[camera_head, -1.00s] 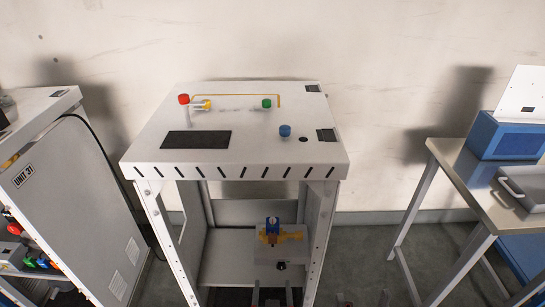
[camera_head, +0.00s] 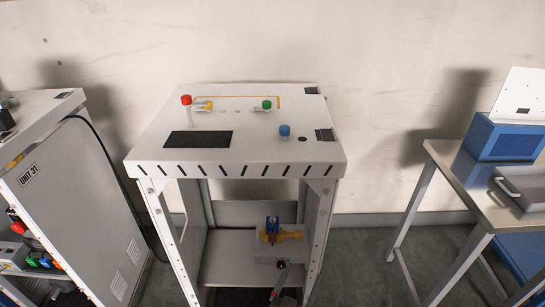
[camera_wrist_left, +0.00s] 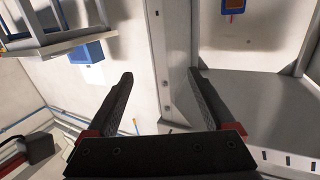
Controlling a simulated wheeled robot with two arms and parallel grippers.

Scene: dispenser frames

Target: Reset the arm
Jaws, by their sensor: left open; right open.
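My left gripper (camera_wrist_left: 160,73) is open and empty in the left wrist view. Its two dark fingers with red bases are spread apart, with a white post of a frame behind the gap. In the head view, a grey finger with red parts, probably of my left gripper (camera_head: 279,284), shows at the bottom centre. It is in front of the frame's lower shelf, near the brass valve (camera_head: 291,236) with a blue top; I cannot tell if they touch. My right gripper is not in view.
The white dispenser frame (camera_head: 240,153) stands in the centre, with red, yellow, green and blue knobs on top. A grey cabinet (camera_head: 85,190) stands left. A table (camera_head: 455,165) with a blue box (camera_head: 505,139) and grey tray (camera_head: 520,190) stands right. Floor is free between frame and table.

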